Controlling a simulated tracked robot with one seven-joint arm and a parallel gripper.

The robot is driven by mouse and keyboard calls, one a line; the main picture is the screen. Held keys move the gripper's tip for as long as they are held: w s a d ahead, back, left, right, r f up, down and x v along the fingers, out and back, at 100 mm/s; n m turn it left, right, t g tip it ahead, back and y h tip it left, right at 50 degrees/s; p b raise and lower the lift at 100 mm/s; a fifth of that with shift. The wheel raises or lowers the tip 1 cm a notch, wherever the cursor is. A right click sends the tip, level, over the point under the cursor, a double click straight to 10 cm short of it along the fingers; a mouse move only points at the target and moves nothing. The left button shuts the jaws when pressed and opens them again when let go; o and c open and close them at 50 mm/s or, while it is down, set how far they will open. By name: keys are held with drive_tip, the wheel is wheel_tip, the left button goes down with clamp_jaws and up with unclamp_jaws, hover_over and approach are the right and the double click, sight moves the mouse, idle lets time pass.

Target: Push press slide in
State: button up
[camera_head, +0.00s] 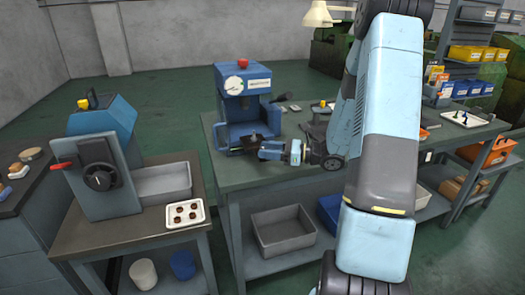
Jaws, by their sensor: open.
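I cannot tell whether the fingers touch the slide. My arm hides part of the bench to the right.
Small dark items (290,102) lie right of the press. A grey bin (283,230) sits on the bench's lower shelf. At the left, another machine (100,165) with a red-tipped lever stands on a table with a white tray (185,214). Shelves with coloured boxes (470,53) stand right.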

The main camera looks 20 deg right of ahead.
drive_tip(key=shift+x, duration=0.8)
clamp_jaws()
